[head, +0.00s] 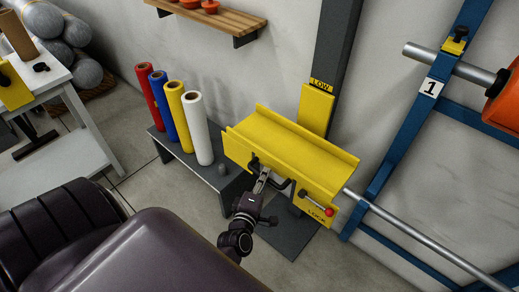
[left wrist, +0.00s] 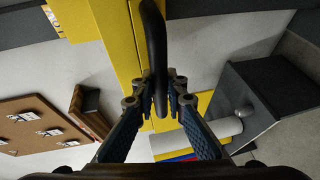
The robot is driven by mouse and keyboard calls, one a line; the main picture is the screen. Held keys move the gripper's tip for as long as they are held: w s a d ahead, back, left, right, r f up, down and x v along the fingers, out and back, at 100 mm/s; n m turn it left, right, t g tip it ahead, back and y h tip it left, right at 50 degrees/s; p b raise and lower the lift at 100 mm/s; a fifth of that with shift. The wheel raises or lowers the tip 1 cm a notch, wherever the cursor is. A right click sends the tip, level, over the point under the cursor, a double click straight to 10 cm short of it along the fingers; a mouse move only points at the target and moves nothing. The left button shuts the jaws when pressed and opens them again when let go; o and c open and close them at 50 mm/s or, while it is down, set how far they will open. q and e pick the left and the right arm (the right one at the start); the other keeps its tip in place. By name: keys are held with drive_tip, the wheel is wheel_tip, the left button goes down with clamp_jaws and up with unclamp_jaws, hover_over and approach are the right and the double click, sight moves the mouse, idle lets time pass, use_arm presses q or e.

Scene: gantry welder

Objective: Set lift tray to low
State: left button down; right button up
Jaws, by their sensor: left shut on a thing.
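The yellow lift tray (head: 295,148) is a trough-shaped carriage on a dark upright post (head: 337,50). A yellow plate marked LOW (head: 318,100) shows on the post just above the tray. A black bar handle (left wrist: 155,45) is on the tray's front. My left gripper (head: 260,178) is shut on this handle; the left wrist view shows the bar between its blue-padded fingers (left wrist: 160,95). A lever with a red knob (head: 329,211) sits by the word LOCK at the tray's lower right. My right gripper is not in view.
Red, blue, yellow and white rolls (head: 196,128) stand on a low grey bench (head: 216,178) left of the tray. A blue rack (head: 405,125) with metal bars stands on the right. A wooden shelf (head: 215,15) hangs on the wall. A white table (head: 55,75) is at left.

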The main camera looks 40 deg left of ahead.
use_arm(q)
drive_tip(key=shift+s+d+f, duration=0.1)
drive_tip(key=shift+s+f, duration=0.1)
drive_tip(key=shift+f, duration=0.3)
drive_tip(key=c, duration=2.1)
unclamp_jaws()
drive_tip(key=shift+o, duration=0.8)
drive_tip(key=shift+w, duration=0.15)
drive_tip(key=shift+r, duration=0.2)
drive_tip(key=shift+s, duration=0.2)
drive_tip(key=v, duration=1.1)
drive_tip(key=shift+s+d, duration=0.15)
drive_tip(key=shift+s, duration=0.1)
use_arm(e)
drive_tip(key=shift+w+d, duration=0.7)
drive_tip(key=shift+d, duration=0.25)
